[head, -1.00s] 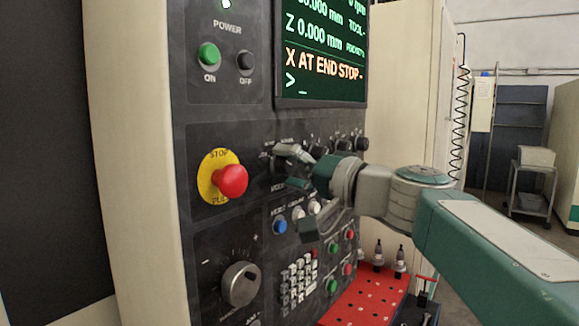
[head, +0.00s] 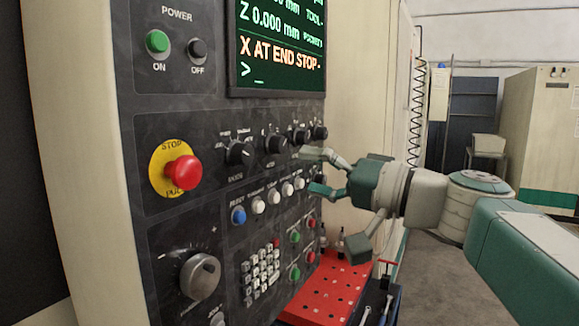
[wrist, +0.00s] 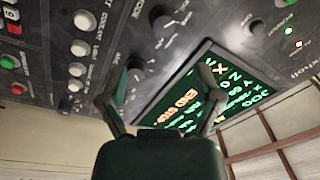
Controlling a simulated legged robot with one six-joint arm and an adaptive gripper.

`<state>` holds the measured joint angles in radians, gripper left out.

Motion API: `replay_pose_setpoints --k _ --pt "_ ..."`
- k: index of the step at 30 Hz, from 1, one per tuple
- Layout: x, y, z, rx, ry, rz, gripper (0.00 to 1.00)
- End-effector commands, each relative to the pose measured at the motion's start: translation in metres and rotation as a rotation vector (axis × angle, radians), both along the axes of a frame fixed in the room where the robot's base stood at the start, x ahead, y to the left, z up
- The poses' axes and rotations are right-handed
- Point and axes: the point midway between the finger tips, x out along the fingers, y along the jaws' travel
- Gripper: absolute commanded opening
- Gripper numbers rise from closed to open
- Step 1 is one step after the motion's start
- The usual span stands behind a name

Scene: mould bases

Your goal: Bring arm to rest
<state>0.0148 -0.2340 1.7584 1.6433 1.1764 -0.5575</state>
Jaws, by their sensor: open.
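My arm reaches in from the right in the head view, grey and green. My gripper (head: 322,172) is open and empty, its fingers spread in front of the right part of the dark control panel (head: 215,115). In the wrist view my gripper (wrist: 165,90) shows its two fingers apart, with the panel and the lit screen (wrist: 185,98) behind them. The fingers appear apart from the panel's knobs, though the exact gap is hard to tell. Nothing is held.
The panel bears a red stop button (head: 183,172), a grey dial (head: 200,277), a black mode knob (head: 239,152) and a keypad (head: 260,270). The screen (head: 283,45) reads "X AT END STOP". A red perforated tray (head: 330,290) stands below my gripper. Open floor lies at the right.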

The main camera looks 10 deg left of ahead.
Motion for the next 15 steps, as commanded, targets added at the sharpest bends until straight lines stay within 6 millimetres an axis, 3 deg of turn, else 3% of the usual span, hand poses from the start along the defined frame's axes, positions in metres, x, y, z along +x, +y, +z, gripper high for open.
replay_pose_setpoints --k 12,15 --pt "-0.003 -0.005 -0.001 -0.003 0.001 0.0 0.83" --pt "-0.007 -0.005 -0.015 -0.048 0.027 -0.01 0.83"
